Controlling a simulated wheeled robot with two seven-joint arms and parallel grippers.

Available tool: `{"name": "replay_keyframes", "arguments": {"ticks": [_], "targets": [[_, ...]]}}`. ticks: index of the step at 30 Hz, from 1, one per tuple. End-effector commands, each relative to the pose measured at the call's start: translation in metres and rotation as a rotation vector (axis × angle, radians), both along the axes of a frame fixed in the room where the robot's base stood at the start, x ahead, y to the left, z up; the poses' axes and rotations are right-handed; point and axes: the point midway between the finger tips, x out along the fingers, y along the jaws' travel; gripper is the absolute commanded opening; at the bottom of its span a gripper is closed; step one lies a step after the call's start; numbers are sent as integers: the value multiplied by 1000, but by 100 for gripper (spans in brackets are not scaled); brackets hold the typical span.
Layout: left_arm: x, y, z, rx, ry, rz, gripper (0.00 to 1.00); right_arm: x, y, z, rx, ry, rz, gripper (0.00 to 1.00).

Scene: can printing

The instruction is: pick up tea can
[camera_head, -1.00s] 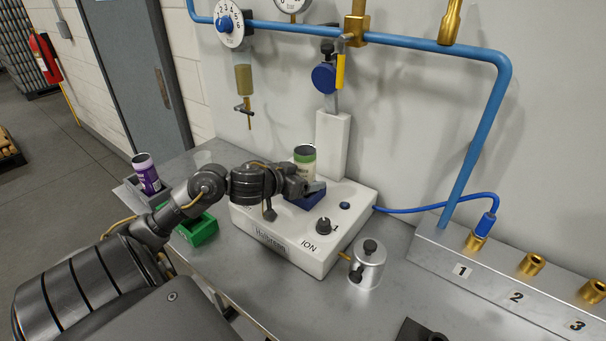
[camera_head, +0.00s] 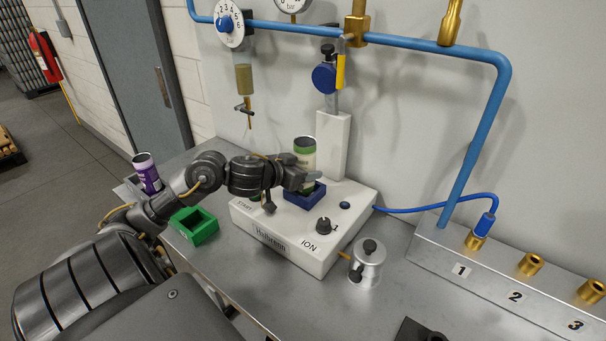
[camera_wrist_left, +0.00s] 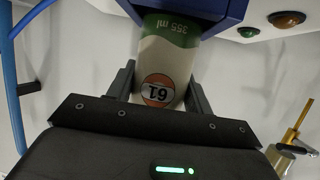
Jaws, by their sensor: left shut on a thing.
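A green and cream can (camera_head: 305,153) stands upright in my left gripper (camera_head: 303,180), just over the dark blue square holder (camera_head: 305,199) on the white machine. In the left wrist view the can (camera_wrist_left: 166,62) shows "355 ml" and an orange round mark, and my left gripper (camera_wrist_left: 160,92) has a finger on each side of it. The can's green end overlaps the blue holder (camera_wrist_left: 215,12) there. I cannot tell whether the can is fully clear of the holder. My right gripper is not in view.
The white machine (camera_head: 290,249) has a black knob (camera_head: 324,226). A green empty holder (camera_head: 203,233) and a purple can (camera_head: 147,174) stand to the left. A silver pot (camera_head: 367,266) stands at the right front. A white post (camera_head: 333,145) rises behind the held can.

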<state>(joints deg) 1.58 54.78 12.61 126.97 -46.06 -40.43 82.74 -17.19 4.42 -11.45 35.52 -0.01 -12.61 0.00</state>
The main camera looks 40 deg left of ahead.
Motion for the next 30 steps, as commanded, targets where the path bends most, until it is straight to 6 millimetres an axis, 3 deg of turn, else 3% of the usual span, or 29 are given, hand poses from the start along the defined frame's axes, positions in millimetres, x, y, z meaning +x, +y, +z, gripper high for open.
{"name": "replay_keyframes", "arguments": {"ticks": [1,11,16,18,30], "targets": [[-1,0,13,8,-3,-2,30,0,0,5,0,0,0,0],[-51,-6,69,9,2,-4,30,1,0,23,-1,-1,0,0],[-76,-8,78,2,4,-3,30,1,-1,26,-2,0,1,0],[-81,-10,86,-8,6,-3,30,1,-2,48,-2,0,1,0],[-120,-11,104,-1,4,4,30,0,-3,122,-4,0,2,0]]}}
